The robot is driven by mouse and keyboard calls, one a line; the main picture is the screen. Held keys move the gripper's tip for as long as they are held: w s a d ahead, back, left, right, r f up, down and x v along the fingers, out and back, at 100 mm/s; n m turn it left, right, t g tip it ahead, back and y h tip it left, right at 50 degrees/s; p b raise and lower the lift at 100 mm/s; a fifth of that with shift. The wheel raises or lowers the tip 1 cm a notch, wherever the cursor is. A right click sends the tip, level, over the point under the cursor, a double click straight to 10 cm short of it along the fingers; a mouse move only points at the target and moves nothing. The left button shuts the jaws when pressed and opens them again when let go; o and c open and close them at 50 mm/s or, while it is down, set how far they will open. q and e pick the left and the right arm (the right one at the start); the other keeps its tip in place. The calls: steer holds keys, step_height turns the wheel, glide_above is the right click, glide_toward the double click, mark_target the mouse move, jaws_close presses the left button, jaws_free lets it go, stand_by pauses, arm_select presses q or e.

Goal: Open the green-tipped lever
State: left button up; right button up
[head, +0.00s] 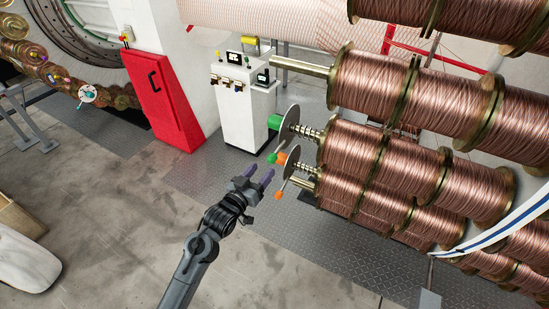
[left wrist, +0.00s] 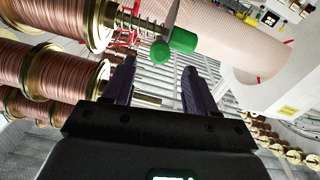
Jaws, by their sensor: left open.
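The green-tipped lever shows its green ball end (head: 272,157) near the end of a spool shaft, in the middle of the head view. In the left wrist view the ball (left wrist: 160,50) sits just past the fingertips, next to a green cylinder (left wrist: 184,41). My left gripper (head: 265,178) is open and empty, with its purple fingers pointing toward the lever. In the left wrist view the ball appears between the open fingers (left wrist: 158,72), toward the upper side; no contact shows. My right gripper is not in view.
Copper-wire spools (head: 375,80) fill the right side. An orange-tipped lever (head: 278,195) is close below the green one, and another orange tip is beside it. A white control cabinet (head: 240,105) and red box (head: 165,100) stand behind.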

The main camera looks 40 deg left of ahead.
mark_target(274, 153)
arm_select(q)
steer(key=w, duration=0.3)
steer(key=w+a, duration=0.1)
steer(key=w, duration=0.5)
steer(key=shift+a+p, duration=0.2)
steer(key=shift+p, duration=0.2)
jaws_close()
